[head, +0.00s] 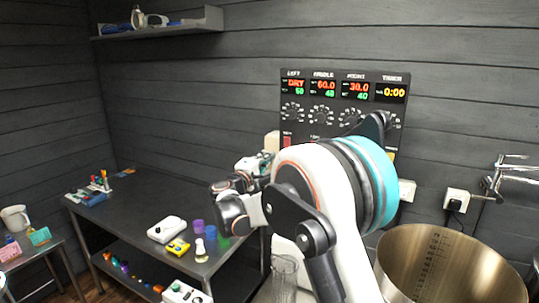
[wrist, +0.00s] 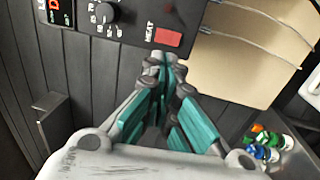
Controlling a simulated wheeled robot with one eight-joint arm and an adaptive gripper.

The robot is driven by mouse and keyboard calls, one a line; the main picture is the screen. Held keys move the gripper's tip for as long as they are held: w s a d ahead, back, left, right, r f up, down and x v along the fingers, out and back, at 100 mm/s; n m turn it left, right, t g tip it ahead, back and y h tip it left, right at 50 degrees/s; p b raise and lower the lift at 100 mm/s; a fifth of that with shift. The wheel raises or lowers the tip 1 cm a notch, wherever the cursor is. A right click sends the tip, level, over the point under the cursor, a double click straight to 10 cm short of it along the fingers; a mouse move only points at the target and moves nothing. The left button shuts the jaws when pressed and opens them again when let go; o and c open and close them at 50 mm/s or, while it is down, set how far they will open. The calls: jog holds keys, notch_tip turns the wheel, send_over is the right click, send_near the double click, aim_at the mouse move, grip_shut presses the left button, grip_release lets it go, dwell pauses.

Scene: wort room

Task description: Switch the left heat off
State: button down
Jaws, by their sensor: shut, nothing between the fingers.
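The dark control panel (head: 330,112) is on the back wall, with columns labelled left, middle, right and timer. The left display (head: 293,87) reads DRY in red above a green number. The left knob (wrist: 104,14) is at the top of the wrist view. Beside the HEAT label is the red left heat switch (wrist: 168,38), which also shows in the head view (head: 287,141). My gripper (wrist: 165,62) is shut and empty, its tips just below the switch in the picture. Whether they touch the panel is unclear. My arm hides the panel's lower right.
A large steel kettle (head: 446,262) stands at the right, below a tap (head: 508,176). A dark bench (head: 150,197) at the left holds a white device (head: 167,229) and small bottles. A tan board (wrist: 245,55) lies right of the switch in the wrist view.

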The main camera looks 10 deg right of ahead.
jog(key=x, duration=1.1)
jog(key=shift+w+d, duration=0.4)
jog(key=shift+w, duration=0.1)
jog(key=shift+r, duration=0.1)
jog(key=shift+w+d+r, duration=0.2)
jog(key=shift+w+d, duration=0.05)
jog(key=shift+w, duration=0.05)
jog(key=shift+s+a, duration=0.1)
jog(key=shift+f, duration=0.1)
jog(key=shift+s+a, duration=0.3)
jog(key=shift+s, duration=0.05)
send_near(284, 139)
jog(key=s+a+r, duration=0.2)
jog(key=s+a, duration=0.1)
jog(key=s, duration=0.2)
jog(key=shift+a+r, duration=0.25)
jog(key=shift+a, duration=0.05)
